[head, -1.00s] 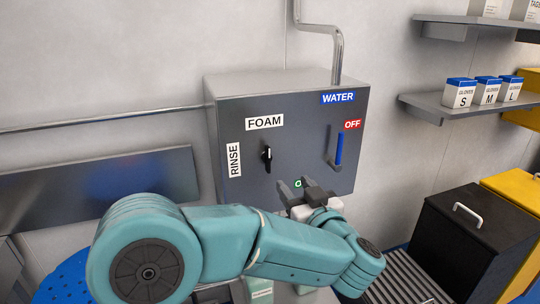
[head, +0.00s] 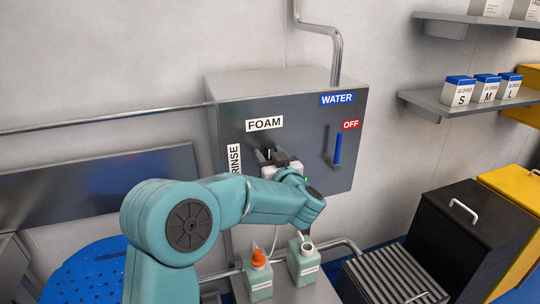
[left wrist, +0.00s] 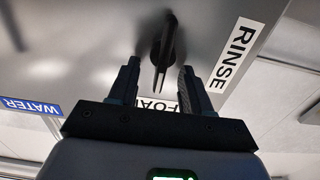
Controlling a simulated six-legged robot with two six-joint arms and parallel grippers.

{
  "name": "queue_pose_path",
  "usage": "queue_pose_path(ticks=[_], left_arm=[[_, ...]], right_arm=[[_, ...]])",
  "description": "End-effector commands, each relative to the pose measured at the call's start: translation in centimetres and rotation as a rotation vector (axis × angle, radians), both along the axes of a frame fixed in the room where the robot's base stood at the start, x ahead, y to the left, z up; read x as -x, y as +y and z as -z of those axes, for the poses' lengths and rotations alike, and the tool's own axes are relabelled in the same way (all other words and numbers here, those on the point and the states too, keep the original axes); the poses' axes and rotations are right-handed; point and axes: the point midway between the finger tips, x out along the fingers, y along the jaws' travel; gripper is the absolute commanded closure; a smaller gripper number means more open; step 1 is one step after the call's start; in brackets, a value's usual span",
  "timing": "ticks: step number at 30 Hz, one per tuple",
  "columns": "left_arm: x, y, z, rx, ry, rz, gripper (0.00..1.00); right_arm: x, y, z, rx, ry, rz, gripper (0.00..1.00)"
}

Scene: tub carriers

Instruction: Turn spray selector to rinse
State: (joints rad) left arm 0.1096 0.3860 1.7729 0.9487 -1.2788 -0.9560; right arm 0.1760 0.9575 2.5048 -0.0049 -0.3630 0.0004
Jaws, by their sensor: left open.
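The grey control box (head: 230,105) on the wall carries FOAM (head: 264,124) and RINSE (head: 234,160) labels. The black spray selector (left wrist: 165,45) shows in the left wrist view, its pointer in line with the FOAM label. In the head view my gripper largely hides it. My left gripper (left wrist: 160,70) is open in front of the box. Its two fingers appear on either side of the selector, with gaps visible on both sides. Whether the fingertips reach past the knob's front is unclear. My right gripper is not in view.
A blue lever (head: 338,148) sits right of the selector, below the WATER and OFF labels. Two bottles, one with an orange top (head: 259,275) and one pale green (head: 304,264), stand below the box. A black bin (head: 465,235) stands at right.

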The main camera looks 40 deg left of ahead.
Motion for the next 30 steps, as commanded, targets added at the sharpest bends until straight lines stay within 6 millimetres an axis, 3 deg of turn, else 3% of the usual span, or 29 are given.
queue_pose_path(ticks=[3,4,8,23,30], left_arm=[[-0.1,-0.1,0.0,0.000,0.000,0.000,0.51],[-0.1,-0.1,0.0,0.000,0.000,0.000,0.58],[0.0,-0.1,0.0,0.000,0.000,0.000,1.00],[0.1,0.0,0.2,0.029,-0.052,-0.001,1.00],[0.3,0.1,0.6,0.082,-0.155,-0.001,1.00]], right_arm=[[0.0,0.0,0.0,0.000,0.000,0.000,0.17],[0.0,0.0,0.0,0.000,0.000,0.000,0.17],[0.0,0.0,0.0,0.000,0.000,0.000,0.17],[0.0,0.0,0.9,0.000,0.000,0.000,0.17],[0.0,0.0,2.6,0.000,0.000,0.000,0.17]])
